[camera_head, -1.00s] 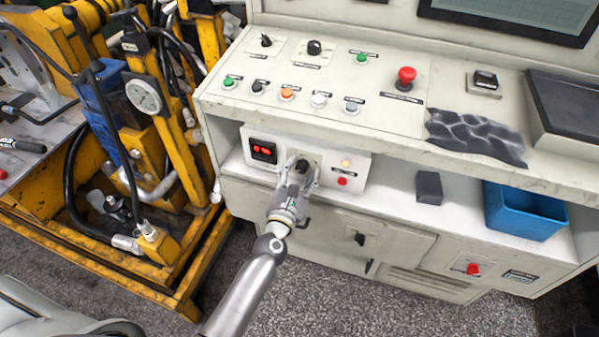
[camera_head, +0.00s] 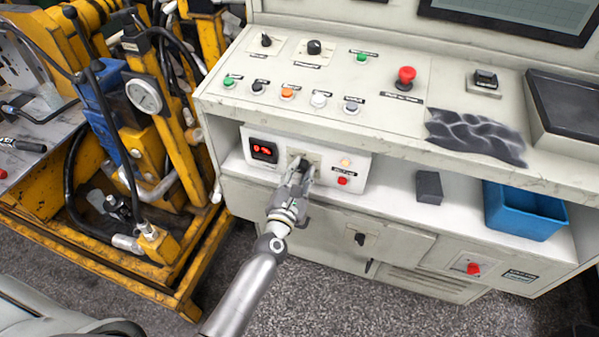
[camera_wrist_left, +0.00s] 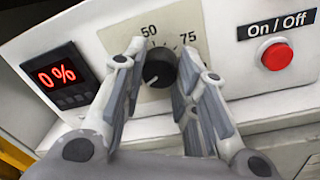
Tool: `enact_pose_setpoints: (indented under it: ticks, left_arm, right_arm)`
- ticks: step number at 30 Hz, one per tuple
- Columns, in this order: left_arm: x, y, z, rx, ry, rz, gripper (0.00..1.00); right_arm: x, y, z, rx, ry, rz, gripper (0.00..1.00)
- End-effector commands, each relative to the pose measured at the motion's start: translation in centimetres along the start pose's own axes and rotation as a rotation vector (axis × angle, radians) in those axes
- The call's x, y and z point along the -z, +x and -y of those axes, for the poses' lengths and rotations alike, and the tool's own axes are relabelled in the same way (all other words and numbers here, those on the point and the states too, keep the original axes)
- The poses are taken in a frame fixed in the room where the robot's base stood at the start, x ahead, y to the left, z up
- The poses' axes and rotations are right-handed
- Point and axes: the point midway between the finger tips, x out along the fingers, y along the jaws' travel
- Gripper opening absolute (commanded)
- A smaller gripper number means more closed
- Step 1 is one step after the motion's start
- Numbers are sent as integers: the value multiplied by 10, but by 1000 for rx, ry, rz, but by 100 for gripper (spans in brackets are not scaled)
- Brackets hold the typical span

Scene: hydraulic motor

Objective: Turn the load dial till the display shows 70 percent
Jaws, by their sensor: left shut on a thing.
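The load dial (camera_wrist_left: 160,70) is a round black knob on a beige scale plate, with 50 and 75 readable above it. Its white mark points to the lower left. The display (camera_wrist_left: 58,77) left of it reads 0% in red; it also shows in the head view (camera_head: 262,151). My left gripper (camera_wrist_left: 161,58) has one finger on each side of the dial and is shut on it. In the head view my left gripper (camera_head: 301,168) reaches the panel and mostly hides the dial. My right gripper is not in view.
A red On/Off button (camera_wrist_left: 277,56) sits close right of the dial, with a lit lamp (camera_head: 346,162) above it. A dark block (camera_head: 429,187) and a blue bin (camera_head: 524,211) stand farther right.

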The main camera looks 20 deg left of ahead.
Motion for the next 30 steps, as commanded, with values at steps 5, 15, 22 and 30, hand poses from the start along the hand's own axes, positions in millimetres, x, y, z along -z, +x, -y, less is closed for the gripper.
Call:
enact_pose_setpoints:
  ticks: [5, 15, 22, 30]
  left_arm:
    - [0, 0, 0, -3, 116, 5, 4]
    - [0, 0, 0, -9, 431, 22, 4]
    - [0, 0, 1, -13, 649, 32, 4]
    - [1, 0, 0, -19, 906, 44, 4]
  right_arm:
    - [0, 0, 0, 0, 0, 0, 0]
    - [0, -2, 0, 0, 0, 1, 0]
    - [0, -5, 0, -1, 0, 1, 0]
    - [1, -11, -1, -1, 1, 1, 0]
